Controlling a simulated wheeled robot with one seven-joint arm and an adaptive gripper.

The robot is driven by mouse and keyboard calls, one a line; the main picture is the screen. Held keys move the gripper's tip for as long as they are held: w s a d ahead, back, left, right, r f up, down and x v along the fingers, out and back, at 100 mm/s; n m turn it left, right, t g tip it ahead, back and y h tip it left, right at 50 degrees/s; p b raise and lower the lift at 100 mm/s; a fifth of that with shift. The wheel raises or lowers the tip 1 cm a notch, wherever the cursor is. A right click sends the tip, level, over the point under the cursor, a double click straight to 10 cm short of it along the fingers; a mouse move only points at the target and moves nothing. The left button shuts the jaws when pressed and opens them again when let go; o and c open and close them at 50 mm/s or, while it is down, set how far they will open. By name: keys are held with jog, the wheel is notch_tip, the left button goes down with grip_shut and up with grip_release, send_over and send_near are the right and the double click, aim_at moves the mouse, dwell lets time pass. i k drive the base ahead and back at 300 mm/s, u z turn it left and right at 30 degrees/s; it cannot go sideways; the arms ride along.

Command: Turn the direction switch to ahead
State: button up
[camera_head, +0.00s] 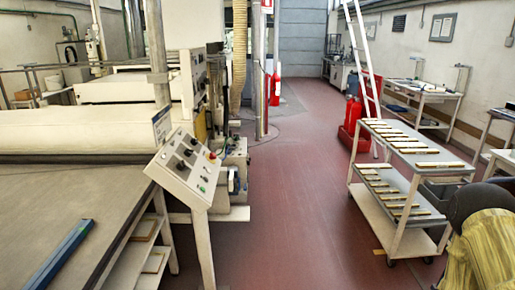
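A pale, sloping control panel (170,182) stands on a post at the left of centre. It carries several small black knobs or switches, a red button (212,155) and some coloured spots. I cannot tell which knob is the direction switch, and the markings and knob positions are too small to read. My gripper is not in view.
A long machine with a grey table (75,195) fills the left; a blue bar (58,258) lies on it. The red floor (285,200) is clear in the middle. A wheeled trolley (403,242) with several strips stands right. A yellow object (482,252) fills the lower right corner.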

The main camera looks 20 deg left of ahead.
aim_at(188, 152)
jog(key=z, duration=1.15)
jog(key=i, duration=1.65)
jog(key=u, duration=2.9)
